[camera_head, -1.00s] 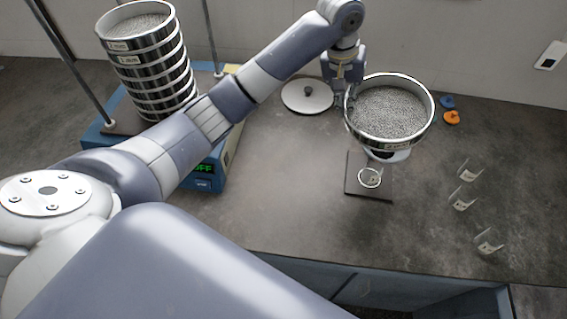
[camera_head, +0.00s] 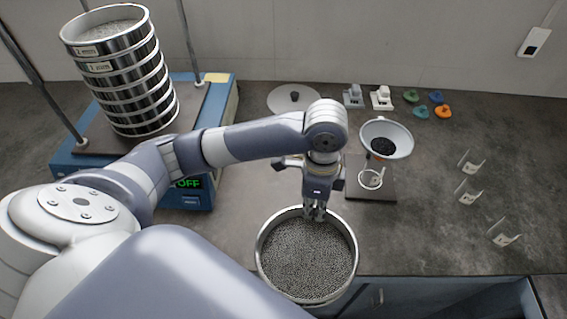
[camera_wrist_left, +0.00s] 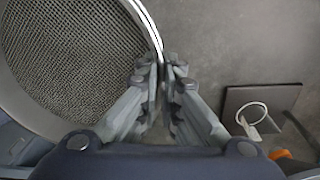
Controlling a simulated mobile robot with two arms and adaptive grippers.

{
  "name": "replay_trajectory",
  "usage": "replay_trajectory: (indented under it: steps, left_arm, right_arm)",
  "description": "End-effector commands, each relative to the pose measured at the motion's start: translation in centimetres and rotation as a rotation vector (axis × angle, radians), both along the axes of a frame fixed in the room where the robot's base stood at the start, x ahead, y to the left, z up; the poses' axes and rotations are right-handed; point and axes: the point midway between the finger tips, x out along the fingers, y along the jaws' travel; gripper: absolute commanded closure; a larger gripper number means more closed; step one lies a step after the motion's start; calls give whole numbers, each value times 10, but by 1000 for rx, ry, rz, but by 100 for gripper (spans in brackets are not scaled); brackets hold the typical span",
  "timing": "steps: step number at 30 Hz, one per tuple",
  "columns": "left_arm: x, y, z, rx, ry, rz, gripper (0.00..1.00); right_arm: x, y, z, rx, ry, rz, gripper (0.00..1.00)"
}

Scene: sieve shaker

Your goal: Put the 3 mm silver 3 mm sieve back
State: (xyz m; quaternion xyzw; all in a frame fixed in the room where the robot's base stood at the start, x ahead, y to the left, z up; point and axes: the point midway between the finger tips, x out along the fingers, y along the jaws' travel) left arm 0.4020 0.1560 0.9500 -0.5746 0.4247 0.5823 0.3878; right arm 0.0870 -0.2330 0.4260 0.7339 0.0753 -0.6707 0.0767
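The silver sieve (camera_head: 306,262) with a grey mesh is a round pan near the front edge of the table. My left gripper (camera_head: 314,212) is shut on its far rim; the wrist view shows the fingers (camera_wrist_left: 163,75) pinching the rim, with the sieve's mesh (camera_wrist_left: 70,60) to the left. The sieve looks level and appears to hang by the table's front edge. The stack of sieves (camera_head: 128,75) stands on the blue shaker (camera_head: 215,130) at the left, with an open mesh on top. My right gripper does not show.
Right of the gripper are a dark plate (camera_head: 384,189) with a ring and a white funnel (camera_head: 398,135) above it. A round lid (camera_head: 280,97) lies behind. Several clear scoops (camera_head: 468,192) and coloured pieces (camera_head: 443,111) lie at the right. Shaker rods rise beside the stack.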

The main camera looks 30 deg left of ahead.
Motion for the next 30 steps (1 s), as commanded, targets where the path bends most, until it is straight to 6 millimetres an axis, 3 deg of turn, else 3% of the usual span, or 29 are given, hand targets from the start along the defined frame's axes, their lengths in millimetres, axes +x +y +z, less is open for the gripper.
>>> replay_trajectory:
  steps: [6, 14, 17, 30]
  left_arm:
    - [-24, -5, -37, 18, -13, -373, 100]
    - [-33, -5, -52, 27, -24, -570, 100]
    - [-20, 2, -53, 28, -26, -580, 100]
    - [73, 55, -62, 26, -27, -578, 100]
  right_arm:
    - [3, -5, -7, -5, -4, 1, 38]
    - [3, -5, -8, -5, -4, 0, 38]
    - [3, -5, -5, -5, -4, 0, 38]
    - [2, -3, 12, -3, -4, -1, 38]
